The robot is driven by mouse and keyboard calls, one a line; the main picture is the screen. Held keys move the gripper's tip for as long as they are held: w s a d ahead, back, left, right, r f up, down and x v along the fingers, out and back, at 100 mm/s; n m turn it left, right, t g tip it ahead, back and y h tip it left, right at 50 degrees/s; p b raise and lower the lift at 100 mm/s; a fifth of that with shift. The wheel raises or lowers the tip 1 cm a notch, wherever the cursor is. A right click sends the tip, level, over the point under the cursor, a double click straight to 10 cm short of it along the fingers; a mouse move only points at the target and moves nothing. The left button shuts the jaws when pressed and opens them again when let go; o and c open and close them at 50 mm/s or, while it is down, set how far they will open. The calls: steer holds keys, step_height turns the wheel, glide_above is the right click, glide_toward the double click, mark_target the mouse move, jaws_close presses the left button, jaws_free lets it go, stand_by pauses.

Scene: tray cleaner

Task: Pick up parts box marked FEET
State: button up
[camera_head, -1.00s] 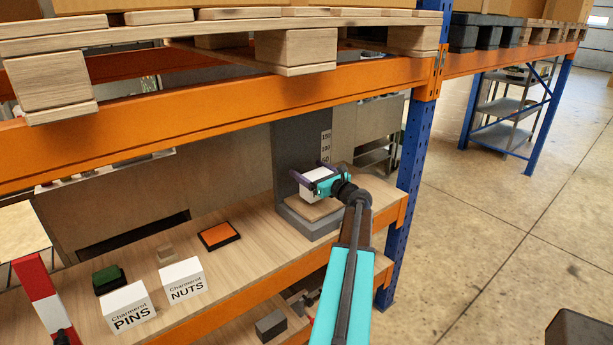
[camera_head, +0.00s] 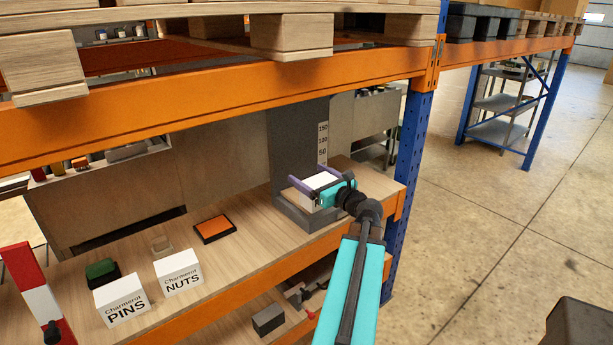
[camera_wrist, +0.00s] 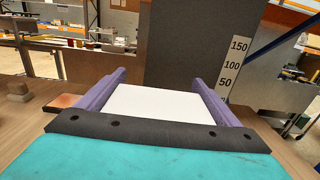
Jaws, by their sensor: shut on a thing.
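My gripper (camera_head: 313,180) is shut on a white parts box (camera_head: 318,184), with its purple fingers along two sides. The box is at the dark grey stand, just over or on its low base (camera_head: 312,224); I cannot tell if it touches. In the wrist view the box's blank white top (camera_wrist: 166,103) lies between the purple fingers (camera_wrist: 160,78). No lettering on the held box is visible, so I cannot read whether it says FEET. White boxes marked PINS (camera_head: 122,300) and NUTS (camera_head: 178,271) stand on the wooden shelf at the left.
The grey upright (camera_head: 295,130) with a 50-100-150 scale stands behind the box. An orange beam (camera_head: 200,118) and pallet are above. An orange-topped tray (camera_head: 214,229), a green-topped block (camera_head: 101,272) and a blue post (camera_head: 408,170) are nearby.

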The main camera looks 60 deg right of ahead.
steer(key=a+p, duration=0.1)
steer(key=p, duration=0.1)
steer(key=s+a+p, duration=0.1)
steer(key=p, duration=0.2)
steer(key=shift+s+r, duration=0.25)
steer(key=shift+s, duration=0.05)
steer(key=shift+s+a+f+p, duration=0.1)
steer(key=shift+p, duration=0.25)
stand_by(0.4)
